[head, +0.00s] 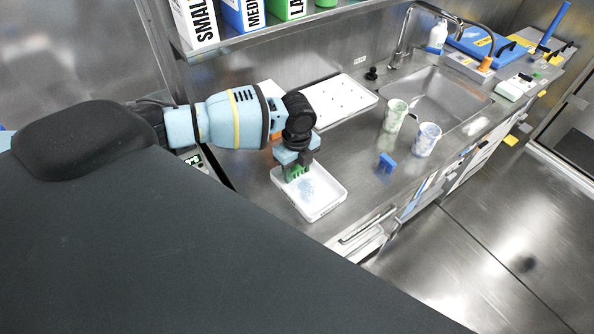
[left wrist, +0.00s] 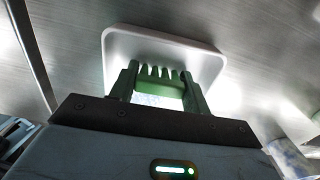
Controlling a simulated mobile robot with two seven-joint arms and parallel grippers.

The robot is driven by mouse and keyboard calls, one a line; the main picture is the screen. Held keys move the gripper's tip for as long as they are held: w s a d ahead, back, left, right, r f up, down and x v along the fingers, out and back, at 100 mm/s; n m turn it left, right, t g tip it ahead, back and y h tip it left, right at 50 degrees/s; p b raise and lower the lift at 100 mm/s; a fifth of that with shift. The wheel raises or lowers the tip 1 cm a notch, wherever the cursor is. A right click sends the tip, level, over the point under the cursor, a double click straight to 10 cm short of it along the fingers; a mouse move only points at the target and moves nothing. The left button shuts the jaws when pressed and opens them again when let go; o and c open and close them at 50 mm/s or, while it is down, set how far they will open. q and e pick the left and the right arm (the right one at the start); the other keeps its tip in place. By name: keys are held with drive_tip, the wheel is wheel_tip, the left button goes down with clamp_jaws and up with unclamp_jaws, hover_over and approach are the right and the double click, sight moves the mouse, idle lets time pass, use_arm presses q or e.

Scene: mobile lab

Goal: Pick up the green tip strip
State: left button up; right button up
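The green tip strip (left wrist: 160,74) shows in the left wrist view as a light green comb with several teeth. It lies between the two green fingers of my left gripper (left wrist: 159,84), at fingertip level, with no clear gap at either end. Whether the fingers press on it is not clear. In the head view my left gripper (head: 297,171) points down over the back part of the white tray (head: 330,207). The strip is mostly hidden there by the gripper; whether it rests on the tray floor cannot be told. My right gripper is not in view.
A flat white board (head: 338,101) lies behind the tray. A blue block (head: 386,163) and two patterned cups, one green (head: 395,115) and one blue (head: 427,140), stand to the right. The sink (head: 436,98) is behind the cups. A shelf with labelled boxes (head: 241,14) overhangs the back.

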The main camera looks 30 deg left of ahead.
sight(297, 166)
use_arm(q)
drive_tip(key=c, duration=0.3)
drive_tip(key=shift+r, duration=0.1)
drive_tip(key=shift+r, duration=0.5)
wheel_tip(297, 166, up, 2)
drive_tip(key=shift+r, duration=0.15)
drive_tip(key=s+d, duration=0.3)
drive_tip(key=s, duration=0.1)
drive_tip(key=s+d+r, duration=0.1)
drive_tip(key=s+d, duration=0.2)
drive_tip(key=s, duration=0.1)
drive_tip(key=s+d+p, duration=0.1)
drive_tip(key=s+d, duration=0.2)
drive_tip(key=s, duration=0.1)
drive_tip(key=shift+s+d+r, duration=0.25)
drive_tip(key=shift+s+d, duration=0.1)
drive_tip(key=shift+d, duration=0.05)
